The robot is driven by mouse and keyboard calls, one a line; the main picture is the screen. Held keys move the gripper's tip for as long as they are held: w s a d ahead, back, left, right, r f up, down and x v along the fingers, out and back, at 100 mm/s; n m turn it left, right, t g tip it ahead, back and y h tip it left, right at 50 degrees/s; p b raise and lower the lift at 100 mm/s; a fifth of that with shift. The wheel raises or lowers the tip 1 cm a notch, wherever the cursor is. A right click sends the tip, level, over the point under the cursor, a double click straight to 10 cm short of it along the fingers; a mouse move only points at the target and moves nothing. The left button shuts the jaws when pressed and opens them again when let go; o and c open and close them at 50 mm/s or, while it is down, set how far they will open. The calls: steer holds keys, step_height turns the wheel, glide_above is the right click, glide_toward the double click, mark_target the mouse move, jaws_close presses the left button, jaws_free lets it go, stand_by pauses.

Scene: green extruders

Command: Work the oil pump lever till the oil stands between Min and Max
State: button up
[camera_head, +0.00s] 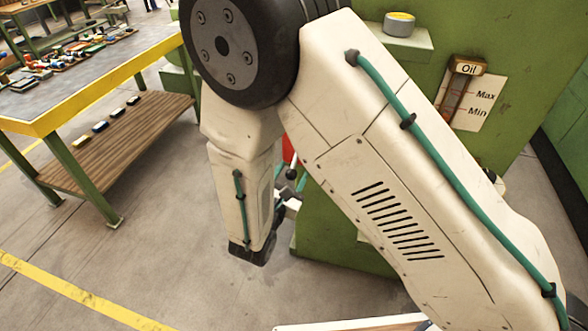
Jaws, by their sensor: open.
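The oil gauge (453,103) is on the green machine at the upper right, under a sign reading "Oil". A pale plate (476,101) beside its tube carries the marks Max, above, and Min, below. The tube looks reddish brown; I cannot clearly make out the oil level. A small red part (288,150) shows behind my arm, mostly hidden; I cannot tell if it belongs to the pump lever. My gripper (289,188) shows only in part beyond my forearm, below the red part, its fingers hardly distinguishable. I see no contact between them.
A workbench (75,85) with a lower wooden shelf (110,140) stands at the left. The grey floor (130,250) between is clear.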

steer(key=shift+x, duration=1.15)
steer(key=shift+c, duration=0.3)
jaws_close()
steer(key=shift+a, duration=0.1)
